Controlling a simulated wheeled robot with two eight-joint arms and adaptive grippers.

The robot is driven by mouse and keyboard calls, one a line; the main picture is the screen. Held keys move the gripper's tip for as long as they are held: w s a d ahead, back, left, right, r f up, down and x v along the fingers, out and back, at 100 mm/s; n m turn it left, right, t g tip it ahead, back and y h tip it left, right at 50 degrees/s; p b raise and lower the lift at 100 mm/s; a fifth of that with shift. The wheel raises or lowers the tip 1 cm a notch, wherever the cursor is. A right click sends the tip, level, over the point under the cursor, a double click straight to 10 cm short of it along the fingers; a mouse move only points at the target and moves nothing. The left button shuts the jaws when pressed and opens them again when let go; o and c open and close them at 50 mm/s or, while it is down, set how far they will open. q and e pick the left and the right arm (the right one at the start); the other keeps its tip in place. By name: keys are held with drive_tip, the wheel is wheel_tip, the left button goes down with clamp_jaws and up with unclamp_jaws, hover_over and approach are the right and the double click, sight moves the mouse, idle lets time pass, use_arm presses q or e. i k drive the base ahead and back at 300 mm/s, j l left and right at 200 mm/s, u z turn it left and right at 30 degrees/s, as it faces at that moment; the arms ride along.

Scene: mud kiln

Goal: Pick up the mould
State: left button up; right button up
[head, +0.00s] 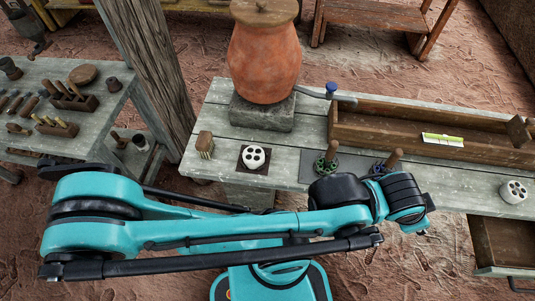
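Which thing is the mould is not certain from this view. A round white piece with several dark holes (255,157) sits on a small dark mat at the front left of the grey plank table. A similar white holed piece (514,191) sits at the table's right end. My teal arm crosses the foreground from the left. No gripper fingers can be made out.
A clay jar with a lid (264,55) stands on a stone block. A long wooden trough (400,130) holds a green level (442,140). A brush (205,144) is at the left corner. A wooden post (155,70) separates this table from a tool table (110,118).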

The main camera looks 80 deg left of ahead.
sight(253, 156)
drive_tip(key=u, duration=2.9)
drive_tip(key=i+u, duration=0.1)
drive_tip(key=i, duration=0.15)
